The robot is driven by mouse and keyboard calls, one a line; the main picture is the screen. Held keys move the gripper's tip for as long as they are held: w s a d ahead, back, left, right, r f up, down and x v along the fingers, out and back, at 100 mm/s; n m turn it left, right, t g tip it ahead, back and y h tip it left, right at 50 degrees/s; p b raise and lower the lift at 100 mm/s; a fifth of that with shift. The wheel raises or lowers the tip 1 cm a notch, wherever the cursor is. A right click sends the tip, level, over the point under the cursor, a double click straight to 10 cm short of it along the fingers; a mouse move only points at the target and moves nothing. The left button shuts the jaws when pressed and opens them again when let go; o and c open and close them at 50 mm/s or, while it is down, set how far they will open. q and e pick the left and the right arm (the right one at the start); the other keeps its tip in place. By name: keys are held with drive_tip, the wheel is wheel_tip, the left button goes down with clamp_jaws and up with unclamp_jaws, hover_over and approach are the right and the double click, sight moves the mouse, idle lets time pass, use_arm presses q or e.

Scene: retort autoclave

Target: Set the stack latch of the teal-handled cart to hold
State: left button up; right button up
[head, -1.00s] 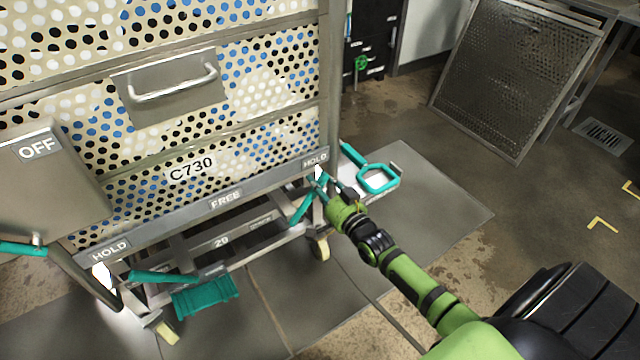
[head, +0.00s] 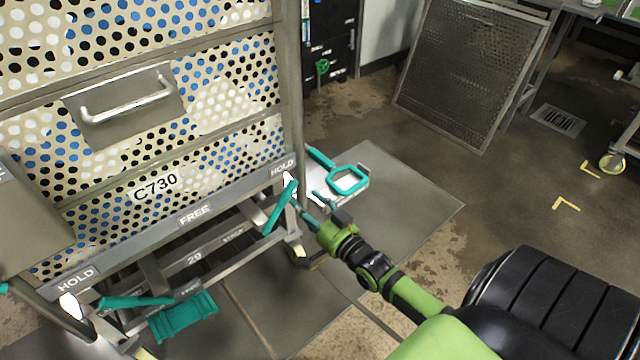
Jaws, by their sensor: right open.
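The cart (head: 150,215) marked C730 stands at left, with a label strip (head: 240,190) reading HOLD, FREE, HOLD along its lower edge. A slanted teal lever (head: 281,207) stands at the strip's right end, its upper end close to the right HOLD label. A second teal lever (head: 135,301) lies nearly level below the left HOLD label. I cannot tell for sure which lever is the stack latch. My right gripper (head: 309,215) is open, just right of the slanted lever and apparently apart from it. My left gripper is not in view.
A teal pedal (head: 183,317) hangs under the cart. A teal loop handle (head: 347,180) sits low behind my right gripper. A perforated panel (head: 470,72) leans at the back. Open floor lies to the right of the floor plate (head: 410,205).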

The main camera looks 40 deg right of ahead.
drive_tip(key=s, duration=0.5)
drive_tip(key=shift+d, duration=0.15)
